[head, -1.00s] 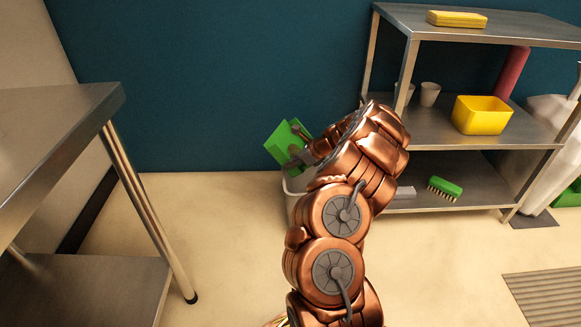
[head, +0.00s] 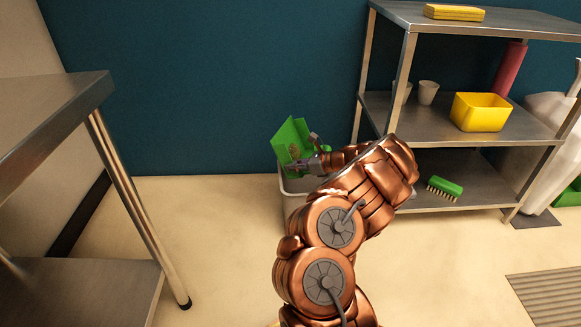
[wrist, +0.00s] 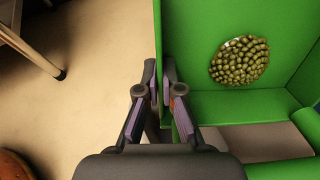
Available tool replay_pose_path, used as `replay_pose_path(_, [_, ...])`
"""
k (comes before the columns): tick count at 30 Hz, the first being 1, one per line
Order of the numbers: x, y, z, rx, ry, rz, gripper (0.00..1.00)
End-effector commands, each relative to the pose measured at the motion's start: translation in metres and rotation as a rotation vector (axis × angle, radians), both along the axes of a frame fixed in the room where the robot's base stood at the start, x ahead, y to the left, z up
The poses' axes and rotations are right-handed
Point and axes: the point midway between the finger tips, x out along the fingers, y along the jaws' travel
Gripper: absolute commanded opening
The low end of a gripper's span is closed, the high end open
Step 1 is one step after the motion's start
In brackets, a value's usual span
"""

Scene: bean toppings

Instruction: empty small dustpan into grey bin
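The small green dustpan (head: 290,133) is held above the grey bin (head: 287,203) in the head view, with its back tilted up. In the wrist view the dustpan (wrist: 200,60) fills the right side, and a round pile of green beans (wrist: 240,61) lies on its inner surface. My gripper (wrist: 159,85) is closed with the dustpan's side wall between its fingers; it also shows at the dustpan's lower right in the head view (head: 297,166). My arm hides part of the bin, and its contents cannot be seen.
A metal shelf (head: 395,102) stands right of the bin, holding a yellow tub (head: 480,113), cups and a green brush (head: 445,187). A metal table (head: 50,110) stands at the left. The floor between table and bin is clear.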

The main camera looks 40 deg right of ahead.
Motion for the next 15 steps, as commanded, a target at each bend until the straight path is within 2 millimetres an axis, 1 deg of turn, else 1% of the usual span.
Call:
replay_pose_path(3, [-0.003,-0.001,-0.005,0.028,-0.035,0.001,0.0])
replay_pose_path(15, [-0.013,-0.008,-0.014,0.116,-0.199,-0.002,0.0])
